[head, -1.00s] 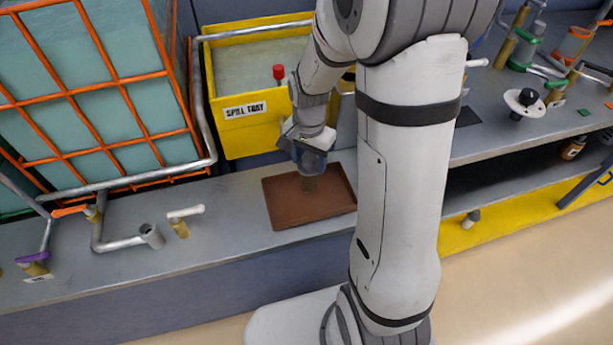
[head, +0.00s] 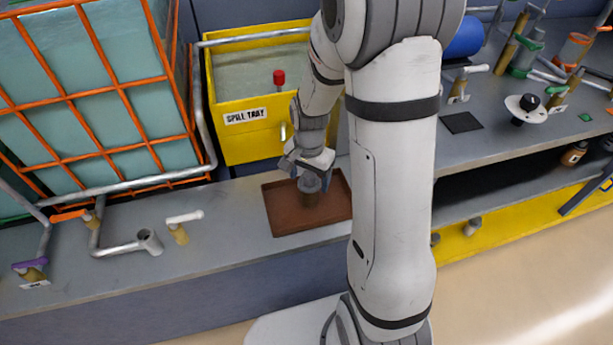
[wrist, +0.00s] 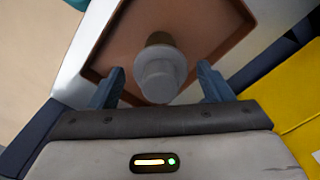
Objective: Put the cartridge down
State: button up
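The cartridge has a light grey stepped cap and a brown body; it stands upright in the brown tray (head: 283,218) in the head view (head: 310,192). In the wrist view the cartridge (wrist: 160,78) is between my two blue fingers, with a visible gap on each side. My gripper (head: 307,172) is open, pointing down just over the cartridge. It also shows in the wrist view (wrist: 161,88). My fingers partly hide the cartridge's top in the head view.
The yellow spill tray (head: 243,145) stands behind the brown tray. A pipe with an open end (head: 149,241) and a white-handled valve (head: 179,232) are to the left. An orange-caged tank (head: 95,100) is at the back left. Bare bench lies around the brown tray.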

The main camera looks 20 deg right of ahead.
jog(key=shift+o, duration=0.2)
notch_tip(320, 180, up, 12)
jog(key=p, duration=0.2)
jog(key=s+r+n+t, duration=0.1)
jog(key=s+r+n, duration=0.2)
jog(key=s, duration=0.4)
jog(key=s+r+n+t, duration=0.1)
jog(key=s+r+n, duration=0.3)
jog(key=s+n, duration=0.2)
jog(key=shift+s+a, duration=0.35)
jog(key=shift+s, duration=0.45)
jog(key=shift+r, duration=0.1)
